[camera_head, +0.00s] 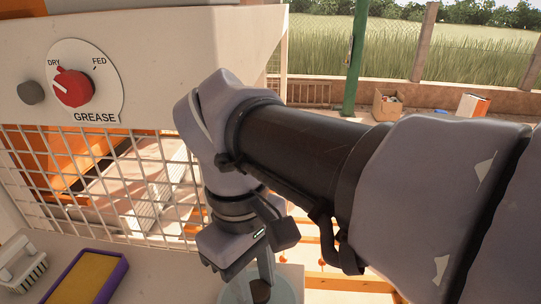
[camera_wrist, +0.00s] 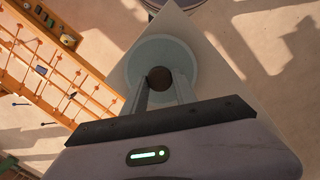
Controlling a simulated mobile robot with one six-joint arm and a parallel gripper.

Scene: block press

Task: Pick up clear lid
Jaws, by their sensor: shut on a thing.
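The clear lid (camera_wrist: 143,58) is a pale, see-through round disc with a dark brown knob (camera_wrist: 159,79) at its middle. In the head view the lid (camera_head: 287,292) shows at the bottom edge, partly cut off, with its knob (camera_head: 260,291) below my gripper. My gripper (camera_wrist: 160,88) is shut on the lid's knob, one finger on each side. In the head view my gripper (camera_head: 264,277) points down at the shelf's right end. Whether the lid touches the surface below it, I cannot tell.
A pale grey shelf (camera_head: 180,280) ends in a corner around the lid. On it at left are a purple-rimmed tray with a yellow pad (camera_head: 88,277) and a white brush (camera_head: 22,268). A wire mesh guard (camera_head: 100,180) stands behind. An orange rack (camera_wrist: 65,72) is beside the shelf.

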